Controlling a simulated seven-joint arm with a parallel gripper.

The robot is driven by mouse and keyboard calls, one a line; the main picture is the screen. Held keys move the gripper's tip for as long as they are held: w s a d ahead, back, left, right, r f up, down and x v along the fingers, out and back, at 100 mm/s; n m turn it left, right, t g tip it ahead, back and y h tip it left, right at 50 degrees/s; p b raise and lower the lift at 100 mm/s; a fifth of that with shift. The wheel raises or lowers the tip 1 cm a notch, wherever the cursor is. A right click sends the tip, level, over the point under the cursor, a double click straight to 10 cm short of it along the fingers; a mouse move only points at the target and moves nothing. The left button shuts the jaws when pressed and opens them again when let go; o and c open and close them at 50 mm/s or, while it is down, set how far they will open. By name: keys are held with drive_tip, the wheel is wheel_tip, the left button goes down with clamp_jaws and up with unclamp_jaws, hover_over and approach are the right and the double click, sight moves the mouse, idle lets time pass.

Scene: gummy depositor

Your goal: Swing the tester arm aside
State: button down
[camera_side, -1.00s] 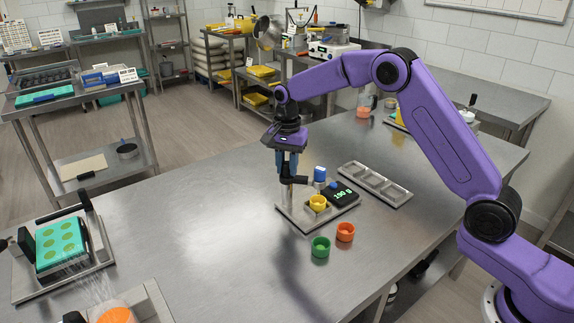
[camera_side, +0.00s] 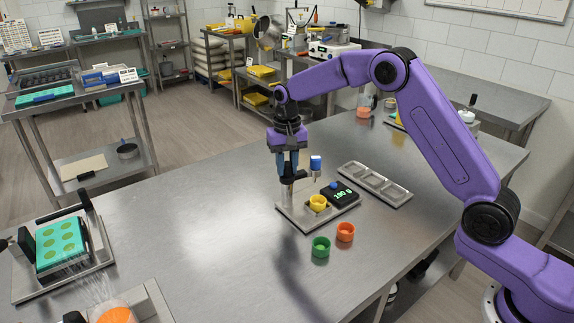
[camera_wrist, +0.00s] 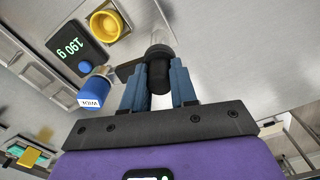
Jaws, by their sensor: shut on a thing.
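The tester is a metal base plate (camera_side: 291,211) with a post and a black swing arm that carries a blue-and-white head (camera_side: 316,165). My gripper (camera_side: 288,174) is over the post, its blue fingers shut on the arm's black hub (camera_wrist: 158,72). In the wrist view the black arm runs left from the hub toward the blue head (camera_wrist: 95,88). A yellow cup (camera_side: 318,203) sits on the base plate, and the head is behind it in the side view, not over it. The black scale display (camera_side: 341,194) with a blue button is beside the cup.
A green cup (camera_side: 321,247) and an orange cup (camera_side: 345,232) stand in front of the tester. An empty metal tray (camera_side: 375,184) lies behind it to the right. A teal mould (camera_side: 60,244) is at the far left. The table between is clear.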

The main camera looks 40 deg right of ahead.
sight(287, 163)
drive_tip(key=n, duration=0.6)
drive_tip(key=shift+n, duration=0.4)
idle(0.3)
drive_tip(key=c, duration=0.9)
unclamp_jaws()
drive_tip(key=shift+r, duration=0.15)
wheel_tip(287, 163, up, 17)
drive_tip(key=shift+r, duration=0.15)
drive_tip(key=shift+s+a, duration=0.1)
